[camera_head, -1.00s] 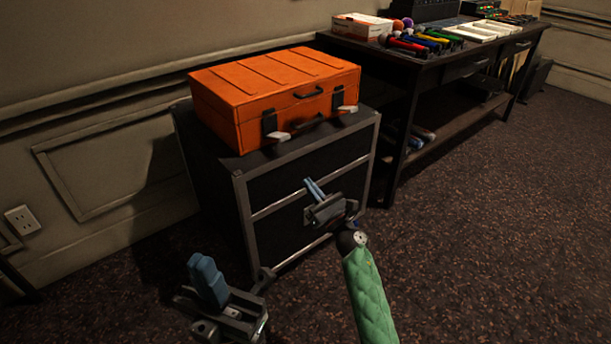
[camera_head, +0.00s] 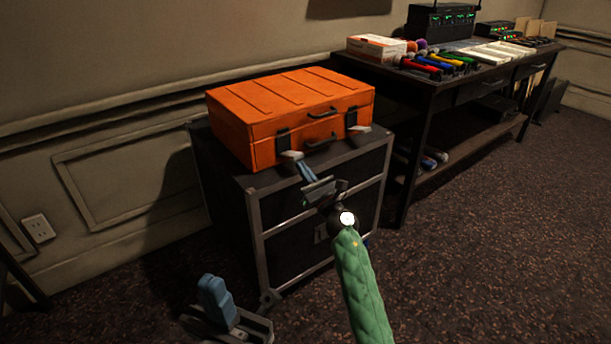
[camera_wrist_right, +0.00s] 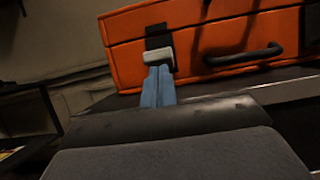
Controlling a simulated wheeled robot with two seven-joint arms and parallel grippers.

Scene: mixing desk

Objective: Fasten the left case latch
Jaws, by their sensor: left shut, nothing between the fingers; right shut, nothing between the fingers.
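The orange case (camera_head: 290,112) lies closed on a dark cabinet. Its left latch (camera_head: 291,155) is a dark strap with a pale tab that sticks out at the bottom of the case front. The right latch (camera_head: 359,128) looks alike. My right gripper (camera_head: 304,168) is shut and empty, its blue fingertips just below and in front of the left latch's tab. In the right wrist view, the fingertips (camera_wrist_right: 158,84) overlap the lower edge of the left latch's tab (camera_wrist_right: 158,58); I cannot tell whether they touch. My left gripper (camera_head: 214,292) is shut and empty, low in front of the cabinet.
The dark cabinet (camera_head: 225,180) with metal edges carries the case. The case handle (camera_head: 322,140) is right of the left latch. A dark table (camera_head: 425,95) with microphones and boxes stands to the right. The carpet (camera_head: 480,260) at right is clear.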

